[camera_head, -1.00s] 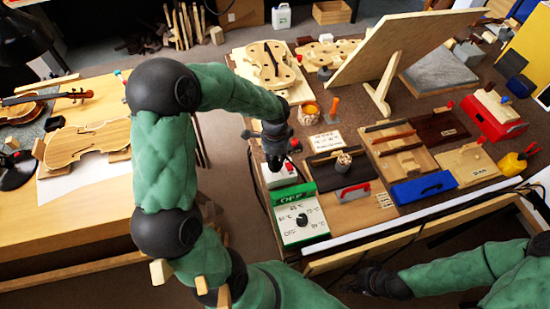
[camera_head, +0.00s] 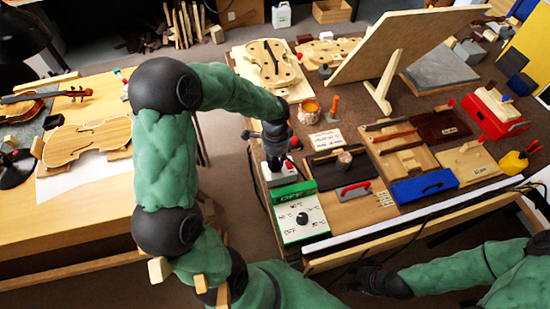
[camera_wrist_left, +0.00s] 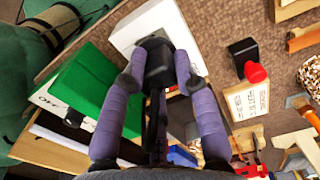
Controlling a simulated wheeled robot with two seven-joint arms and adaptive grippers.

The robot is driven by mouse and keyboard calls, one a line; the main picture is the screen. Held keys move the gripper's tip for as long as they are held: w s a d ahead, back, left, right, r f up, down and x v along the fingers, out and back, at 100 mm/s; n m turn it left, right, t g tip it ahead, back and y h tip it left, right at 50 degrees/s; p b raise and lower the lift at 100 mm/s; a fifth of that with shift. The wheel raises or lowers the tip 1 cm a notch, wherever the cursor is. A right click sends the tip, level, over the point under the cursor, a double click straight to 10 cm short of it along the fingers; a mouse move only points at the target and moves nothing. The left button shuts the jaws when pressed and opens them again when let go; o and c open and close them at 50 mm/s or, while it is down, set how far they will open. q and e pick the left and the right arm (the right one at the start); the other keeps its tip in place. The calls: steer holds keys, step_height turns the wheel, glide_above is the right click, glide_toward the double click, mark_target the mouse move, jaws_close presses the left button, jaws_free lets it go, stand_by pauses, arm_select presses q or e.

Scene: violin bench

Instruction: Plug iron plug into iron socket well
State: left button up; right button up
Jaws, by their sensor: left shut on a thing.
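The iron plug (camera_wrist_left: 157,68) is a black body with a dark cord running back between the fingers. My left gripper (camera_head: 274,163) is shut on it; in the left wrist view its purple fingers (camera_wrist_left: 157,78) press the plug from both sides. The iron socket (camera_head: 283,176) is a white box at the back of the green-and-white heater unit. In the left wrist view the white box (camera_wrist_left: 135,32) lies just beyond the plug, which overlaps its near side. The well is hidden, and I cannot tell whether the plug touches it. My right gripper (camera_head: 366,281) is low, away from the bench; its fingers are unclear.
The heater unit (camera_head: 300,218) has a green "OFF" strip and a dial. A black block with a red knob (camera_wrist_left: 247,66) stands beside the socket. A wood-filled cup (camera_head: 344,158), an orange jar (camera_head: 309,111) and a red-handled tool (camera_head: 354,191) stand or lie to the right.

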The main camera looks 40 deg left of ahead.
mark_target(275, 159)
arm_select(q)
steer(key=shift+f+b, duration=0.45)
steer(key=shift+f, duration=0.25)
steer(key=o, duration=1.1)
steer(key=shift+o, duration=0.2)
step_height(275, 159, up, 12)
stand_by(0.5)
